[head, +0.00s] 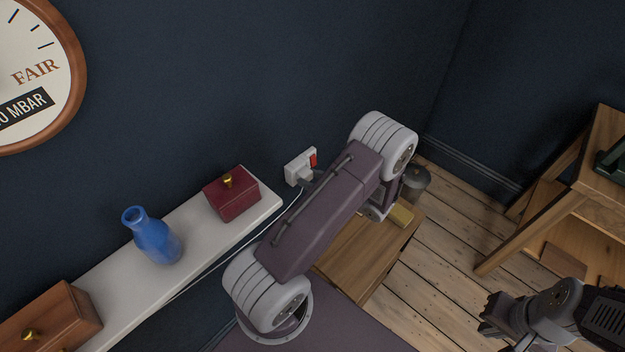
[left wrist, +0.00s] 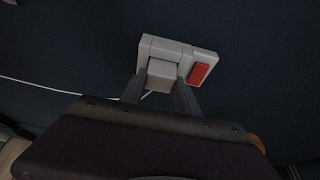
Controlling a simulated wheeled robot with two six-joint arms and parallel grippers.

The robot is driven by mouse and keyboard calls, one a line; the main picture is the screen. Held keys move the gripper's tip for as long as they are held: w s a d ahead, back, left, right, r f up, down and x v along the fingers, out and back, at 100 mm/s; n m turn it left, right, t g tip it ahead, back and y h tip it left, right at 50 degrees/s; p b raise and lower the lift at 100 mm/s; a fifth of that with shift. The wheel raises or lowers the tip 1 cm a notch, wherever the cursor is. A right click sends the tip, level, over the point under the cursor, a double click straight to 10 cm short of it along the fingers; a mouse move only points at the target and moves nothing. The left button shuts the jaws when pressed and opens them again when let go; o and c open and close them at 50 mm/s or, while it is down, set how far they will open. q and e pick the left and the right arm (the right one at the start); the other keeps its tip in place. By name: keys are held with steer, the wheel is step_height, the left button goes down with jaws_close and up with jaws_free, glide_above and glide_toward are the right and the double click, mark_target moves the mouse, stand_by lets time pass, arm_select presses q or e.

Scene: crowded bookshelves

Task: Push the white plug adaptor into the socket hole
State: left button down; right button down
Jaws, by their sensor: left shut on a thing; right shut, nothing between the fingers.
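The white plug adaptor (left wrist: 161,70) is at the left part of the white wall socket (left wrist: 206,58), beside its red switch (left wrist: 200,74). In the left wrist view my left gripper (left wrist: 160,88) has one finger on each side of the adaptor and is shut on it. The adaptor's front covers the hole, so I cannot tell how deep it sits. In the head view the adaptor (head: 305,177) shows against the lower part of the socket (head: 297,163). My left arm partly hides the gripper there. My right gripper (head: 490,319) is shut and empty, over the floor at lower right.
A white shelf (head: 190,220) on the wall holds a blue vase (head: 155,238), a red box (head: 232,194) and a brown box (head: 50,318). A white cable (head: 238,246) runs along it. A wooden cabinet (head: 350,255) stands below my left arm. A wooden desk (head: 590,170) is at right.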

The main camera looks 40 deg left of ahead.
arm_select(q)
steer(key=c, duration=0.8)
jaws_free()
steer(key=shift+a, duration=0.1)
steer(key=v, duration=0.9)
steer(key=shift+a, duration=0.1)
